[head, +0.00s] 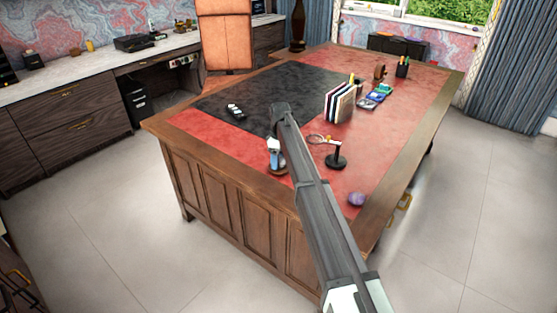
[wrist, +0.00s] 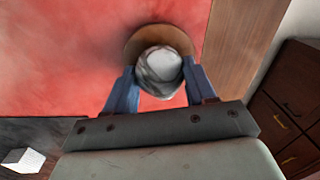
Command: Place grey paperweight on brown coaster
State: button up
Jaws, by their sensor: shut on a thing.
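The grey paperweight (wrist: 160,72) is rounded and pale grey, and it sits between the blue fingers of my gripper (wrist: 162,88) in the wrist view. My gripper is shut on it. The brown coaster (wrist: 134,46) is a round disc directly behind and under the paperweight in that view, with its rim showing around the far side. In the head view my gripper (head: 274,150) is low over the near edge of the desk, and part of the coaster (head: 282,167) shows below it. I cannot tell whether the paperweight touches the coaster.
The desk (head: 210,129) has a red leather top with a black area. A black stand with a round hoop (head: 336,160) is to the right of my gripper. A purple ball (head: 356,199) lies nearer the right edge. Upright books (head: 340,103) stand farther back.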

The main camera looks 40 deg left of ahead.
jog(key=shift+f, duration=0.15)
jog(key=o, duration=1.2)
jog(key=shift+c, duration=0.2)
notch_tip(320, 180, up, 12)
jog(key=shift+w, duration=0.35)
